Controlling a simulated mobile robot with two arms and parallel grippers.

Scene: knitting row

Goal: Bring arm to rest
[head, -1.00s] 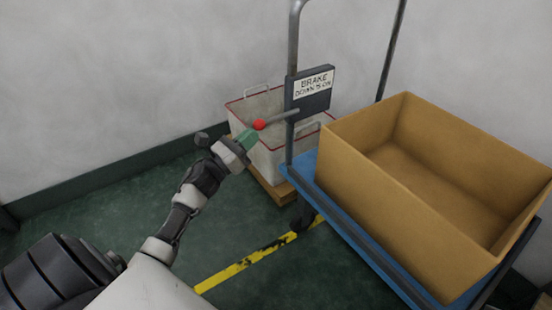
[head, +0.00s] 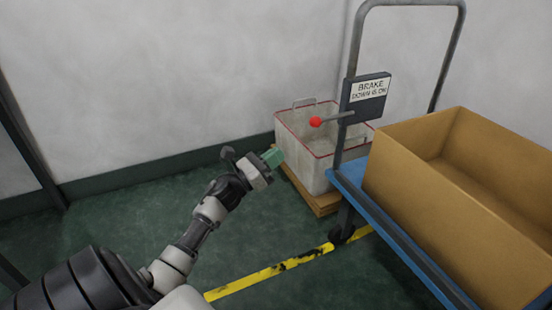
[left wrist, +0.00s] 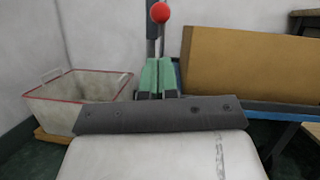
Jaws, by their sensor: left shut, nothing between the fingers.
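My left arm reaches in from the lower left in the head view, and its gripper (head: 273,157) with green fingers is shut and empty. The gripper is in front of the white bin, apart from the brake lever (head: 331,119) with its red knob. In the left wrist view the two green fingers (left wrist: 157,77) are together, and the red knob (left wrist: 160,12) shows above them. The brake lever sits on a dark box with a sign reading "BRAKE DOWN IS ON" (head: 369,89) on the cart's handle post. My right gripper is out of view.
A blue cart (head: 400,238) carries a large open cardboard box (head: 430,195) at the right. A white bin with red rim (head: 305,155) stands on a wooden pallet (head: 318,202) by the wall. Yellow floor tape (head: 255,282) runs below. The green floor at left is clear.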

